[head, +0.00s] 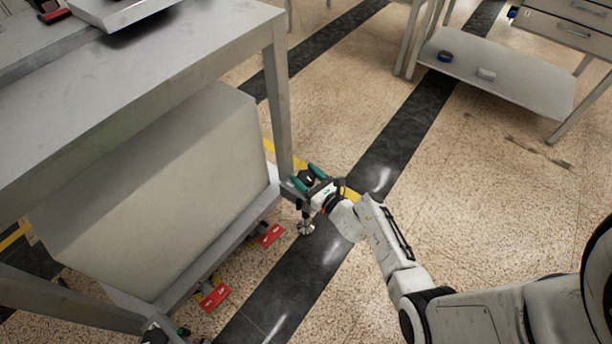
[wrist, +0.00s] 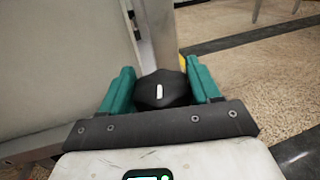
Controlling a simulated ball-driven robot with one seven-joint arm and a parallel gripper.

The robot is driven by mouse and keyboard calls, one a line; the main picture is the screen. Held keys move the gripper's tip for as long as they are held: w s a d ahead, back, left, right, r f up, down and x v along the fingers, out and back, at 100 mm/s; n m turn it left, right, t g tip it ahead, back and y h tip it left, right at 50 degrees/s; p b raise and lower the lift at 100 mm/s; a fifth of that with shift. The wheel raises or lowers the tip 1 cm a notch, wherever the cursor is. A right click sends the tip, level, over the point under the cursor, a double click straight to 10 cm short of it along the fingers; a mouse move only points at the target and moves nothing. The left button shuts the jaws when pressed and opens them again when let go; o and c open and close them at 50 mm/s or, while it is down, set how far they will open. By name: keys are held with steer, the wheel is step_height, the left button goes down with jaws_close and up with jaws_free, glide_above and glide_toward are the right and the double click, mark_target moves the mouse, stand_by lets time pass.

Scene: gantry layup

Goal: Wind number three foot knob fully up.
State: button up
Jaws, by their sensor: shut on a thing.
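The foot knob (wrist: 163,90) is a black, lobed knob with a white mark on top. It sits between the two teal fingers of my gripper (wrist: 162,88) in the wrist view. In the head view my gripper (head: 308,180) is at the lower corner of the grey bench, by its leg, shut on the black knob (head: 307,177). A metal foot (head: 306,228) shows on the floor below the gripper. The white mark points nearly straight up and down in the wrist view. I cannot read a number on the knob.
The grey bench (head: 150,75) stands at left with a large pale block (head: 160,190) beneath it. Another bench with a low shelf (head: 500,75) stands at the back right. Speckled floor between them is open.

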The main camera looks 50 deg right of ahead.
steer(key=shift+n+y, duration=0.3)
steer(key=shift+y, duration=0.1)
steer(key=n+y, duration=0.2)
steer(key=y, duration=0.1)
steer(key=n+y+b, duration=0.1)
steer(key=y, duration=0.1)
steer(key=n+y+b, duration=0.1)
steer(key=y, duration=0.1)
steer(key=shift+d+f+n, duration=0.1)
steer(key=shift+f+n, duration=0.05)
steer(key=shift+n, duration=0.15)
steer(key=n+g+y+b, duration=0.2)
steer(key=n+y+b, duration=0.1)
steer(key=y, duration=0.1)
steer(key=shift+y, duration=0.4)
steer(key=shift+n+g+y+b, duration=1.1)
steer(key=shift+n+g+y, duration=0.15)
steer(key=shift+y, duration=0.25)
steer(key=o, duration=1)
steer(key=shift+c, duration=0.2)
